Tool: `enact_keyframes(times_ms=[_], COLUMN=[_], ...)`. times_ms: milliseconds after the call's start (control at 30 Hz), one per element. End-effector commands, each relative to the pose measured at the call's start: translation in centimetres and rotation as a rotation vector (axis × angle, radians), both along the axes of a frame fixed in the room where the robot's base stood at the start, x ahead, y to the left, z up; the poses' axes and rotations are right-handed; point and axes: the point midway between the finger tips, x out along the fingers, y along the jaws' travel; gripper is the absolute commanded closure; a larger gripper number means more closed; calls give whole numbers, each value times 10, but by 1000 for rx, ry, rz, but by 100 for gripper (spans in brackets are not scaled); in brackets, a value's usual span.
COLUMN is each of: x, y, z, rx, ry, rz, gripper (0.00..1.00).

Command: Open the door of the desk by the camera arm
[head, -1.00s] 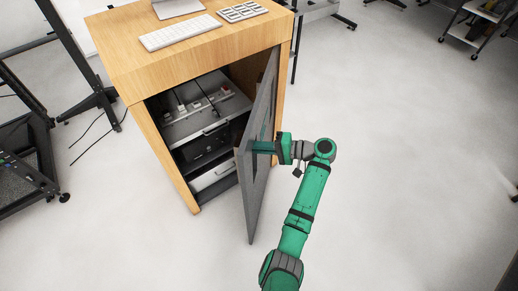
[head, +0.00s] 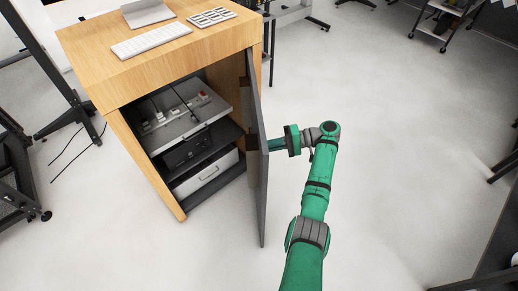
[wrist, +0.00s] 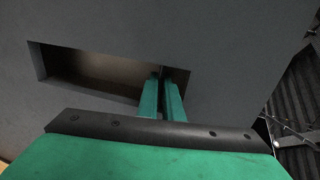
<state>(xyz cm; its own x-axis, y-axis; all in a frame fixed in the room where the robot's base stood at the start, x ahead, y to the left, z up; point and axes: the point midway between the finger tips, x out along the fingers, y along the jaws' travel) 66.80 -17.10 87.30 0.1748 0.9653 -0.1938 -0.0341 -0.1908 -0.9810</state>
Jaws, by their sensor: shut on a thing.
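The wooden desk (head: 128,67) stands at the upper left in the head view, with its front compartment exposed. Its grey door (head: 262,170) is swung well out, hinged on the desk's right side, and shows nearly edge-on. My gripper (head: 271,145) is at the door's outer face, on the right of it. In the wrist view the door (wrist: 200,40) fills most of the picture and has a rectangular cutout (wrist: 90,70). My gripper's fingers (wrist: 162,85) reach into the right end of the cutout and are shut on the door's edge there; the tips are partly hidden.
A keyboard (head: 150,40) and a keypad (head: 212,16) lie on top. Dark stands (head: 75,105) are at the left. The floor (head: 420,150) to the right is clear.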

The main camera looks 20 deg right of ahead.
Motion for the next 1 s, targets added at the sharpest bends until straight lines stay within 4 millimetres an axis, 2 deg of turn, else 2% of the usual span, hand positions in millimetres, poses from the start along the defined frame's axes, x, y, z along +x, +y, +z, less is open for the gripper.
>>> enact_keyframes(times_ms=[367, 400, 733, 867, 1000], x=[0, 0, 0, -1, -5], y=[3, 3, -1, -10, -32], z=[-1, -1, 0, 2, 6], rx=[0, -1, -1, -2, -4], ry=[3, 3, 2, 2, 3], rz=[5, 5, 2, 2, 0], gripper=[100, 87, 87, 87, 87])
